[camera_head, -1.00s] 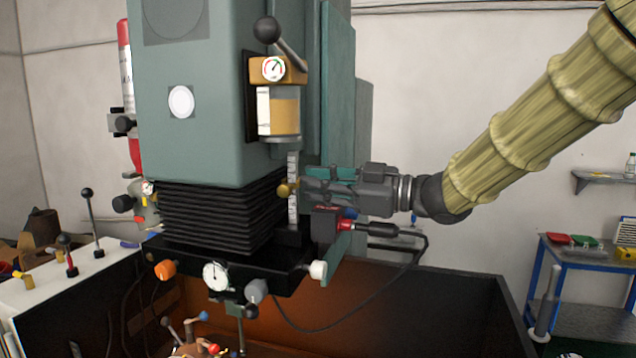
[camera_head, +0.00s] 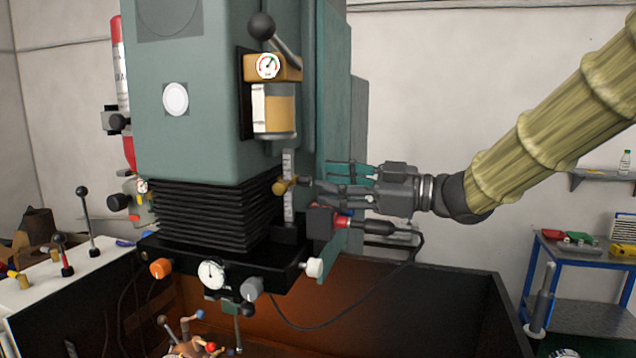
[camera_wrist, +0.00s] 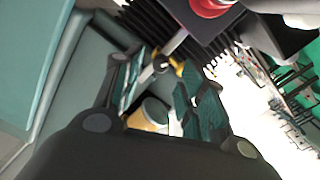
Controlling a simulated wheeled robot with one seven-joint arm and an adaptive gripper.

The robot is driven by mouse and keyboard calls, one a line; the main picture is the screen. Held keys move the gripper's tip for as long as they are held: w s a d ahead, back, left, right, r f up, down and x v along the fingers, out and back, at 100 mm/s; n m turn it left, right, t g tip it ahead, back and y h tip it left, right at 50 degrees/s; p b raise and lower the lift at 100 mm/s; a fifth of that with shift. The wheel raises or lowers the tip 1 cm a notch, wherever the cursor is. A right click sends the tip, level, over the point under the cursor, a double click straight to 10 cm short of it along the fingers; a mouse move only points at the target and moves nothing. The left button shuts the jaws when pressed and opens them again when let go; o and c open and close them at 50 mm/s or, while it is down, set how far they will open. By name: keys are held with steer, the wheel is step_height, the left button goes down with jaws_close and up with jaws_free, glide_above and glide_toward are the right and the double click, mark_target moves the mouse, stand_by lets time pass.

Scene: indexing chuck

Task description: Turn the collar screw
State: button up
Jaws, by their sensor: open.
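A small brass collar screw (camera_head: 280,187) sits on the upright scale bar (camera_head: 289,160) beside the black bellows in the head view. A short dark round-ended piece sticks out of it to the right. My gripper (camera_head: 316,173) is open just right of it, its fingers pointing left. In the wrist view the brass screw (camera_wrist: 181,66) and its dark end show between and just beyond the tips of my open gripper (camera_wrist: 162,66). The fingers have teal pads and hold nothing. I cannot tell whether a fingertip touches the dark end.
A red and black fitting with a cable (camera_head: 345,222) lies just below my gripper. The black ledge (camera_head: 225,265) carries a dial and knobs. Above is an amber-filled canister (camera_head: 273,108) with a gauge. The right side is free up to a blue side table (camera_head: 590,255).

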steer(key=v, duration=0.7)
steer(key=shift+s+d, duration=0.2)
steer(key=shift+d, duration=0.35)
steer(key=shift+w, duration=0.1)
